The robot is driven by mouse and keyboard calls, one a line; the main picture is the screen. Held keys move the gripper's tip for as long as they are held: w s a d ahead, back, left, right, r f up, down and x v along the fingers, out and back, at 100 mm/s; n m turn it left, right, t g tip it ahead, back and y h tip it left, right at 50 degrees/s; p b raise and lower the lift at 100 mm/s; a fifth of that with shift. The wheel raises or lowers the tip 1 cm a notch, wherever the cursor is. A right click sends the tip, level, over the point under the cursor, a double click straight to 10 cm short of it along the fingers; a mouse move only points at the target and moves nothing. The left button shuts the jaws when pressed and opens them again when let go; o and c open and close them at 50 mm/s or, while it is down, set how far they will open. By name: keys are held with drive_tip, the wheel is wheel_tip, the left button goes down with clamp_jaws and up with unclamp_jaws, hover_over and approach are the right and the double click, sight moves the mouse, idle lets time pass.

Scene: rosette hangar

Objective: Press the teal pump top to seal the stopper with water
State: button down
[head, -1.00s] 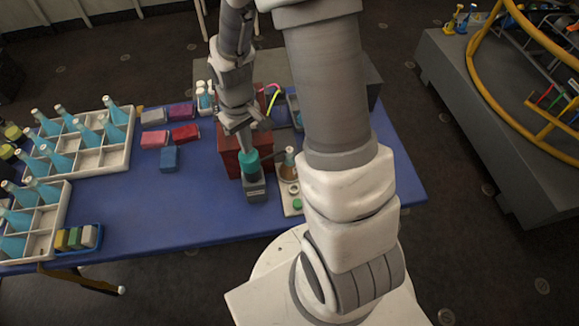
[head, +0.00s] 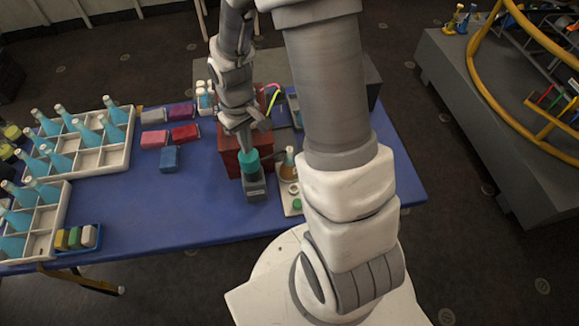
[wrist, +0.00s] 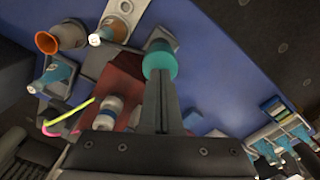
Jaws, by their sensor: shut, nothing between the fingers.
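The teal pump top (head: 249,161) sits upright on a small dark grey base (head: 255,188) at the front of the blue table. My gripper (head: 244,148) is shut and empty, pointing down with its fingertips right at the pump top. In the wrist view the shut fingers (wrist: 160,76) overlap the near edge of the teal top (wrist: 160,58); whether they touch it I cannot tell. A bottle with brownish contents (head: 289,164) stands just right of the pump on a cream tray (head: 291,209). I cannot make out the stopper or water clearly.
A red block (head: 229,160) stands directly behind the pump. White crates (head: 97,158) of teal bottles fill the table's left side. Coloured blocks (head: 184,133) lie between. An orange funnel (wrist: 46,42) shows in the wrist view. The table's front middle is clear.

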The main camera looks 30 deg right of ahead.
drive_tip(key=shift+f, duration=0.2)
drive_tip(key=shift+f+b, duration=1.4)
drive_tip(key=shift+f, duration=0.2)
drive_tip(key=shift+r, duration=0.2)
wheel_tip(320, 180, up, 10)
drive_tip(key=p, duration=0.8)
drive_tip(key=shift+r, duration=0.15)
idle(1.8)
